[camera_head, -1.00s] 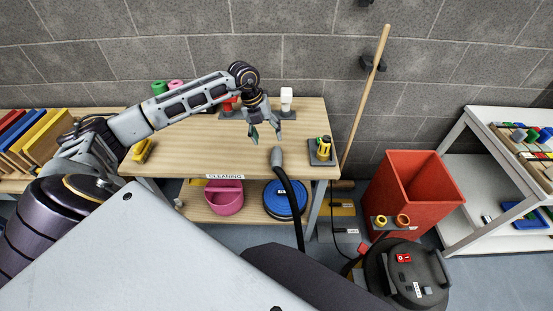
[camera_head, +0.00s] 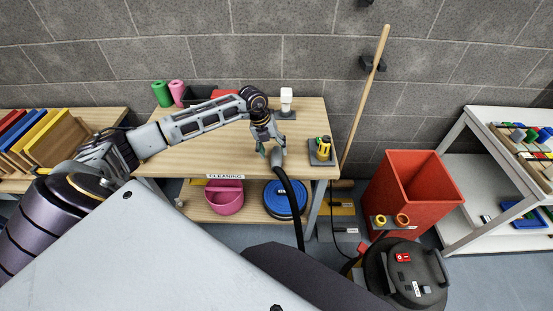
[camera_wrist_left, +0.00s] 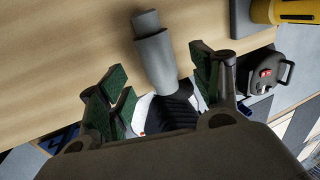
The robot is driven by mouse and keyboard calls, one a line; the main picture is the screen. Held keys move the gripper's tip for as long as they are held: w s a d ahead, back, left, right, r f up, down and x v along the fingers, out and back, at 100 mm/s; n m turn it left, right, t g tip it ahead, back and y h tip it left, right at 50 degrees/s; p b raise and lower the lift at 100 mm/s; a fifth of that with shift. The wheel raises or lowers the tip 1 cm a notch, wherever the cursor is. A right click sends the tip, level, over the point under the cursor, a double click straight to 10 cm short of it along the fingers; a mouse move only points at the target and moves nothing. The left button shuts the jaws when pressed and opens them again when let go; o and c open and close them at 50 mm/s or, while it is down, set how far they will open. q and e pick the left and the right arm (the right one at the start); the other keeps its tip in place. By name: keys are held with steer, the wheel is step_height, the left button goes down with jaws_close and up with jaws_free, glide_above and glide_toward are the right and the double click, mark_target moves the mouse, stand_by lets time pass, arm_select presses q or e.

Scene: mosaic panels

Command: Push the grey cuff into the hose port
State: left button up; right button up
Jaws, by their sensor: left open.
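The grey cuff (camera_head: 277,157) is the end piece of a black hose (camera_head: 287,190), at the front edge of the wooden table. In the left wrist view the cuff (camera_wrist_left: 157,60) points up and away over the tabletop, with the ribbed black hose (camera_wrist_left: 172,112) below it. My left gripper (camera_head: 272,151) is open at the cuff. In the wrist view its green-padded fingers (camera_wrist_left: 160,86) stand on either side of the cuff's lower end and hose, apart from each other. The black vacuum (camera_head: 405,280) sits on the floor at right; I cannot make out its hose port. My right gripper is not in view.
The table (camera_head: 220,145) holds a yellow and black tool (camera_head: 322,148) on a grey plate and a white-topped item (camera_head: 286,100). A red bin (camera_head: 415,190) and leaning broomstick (camera_head: 364,95) stand right.

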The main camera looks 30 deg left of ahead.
mark_target(275, 156)
arm_select(q)
steer(key=shift+p+x, duration=0.45)
steer(key=shift+x, duration=2.15)
steer(key=shift+a, duration=0.1)
steer(key=c, duration=1.2)
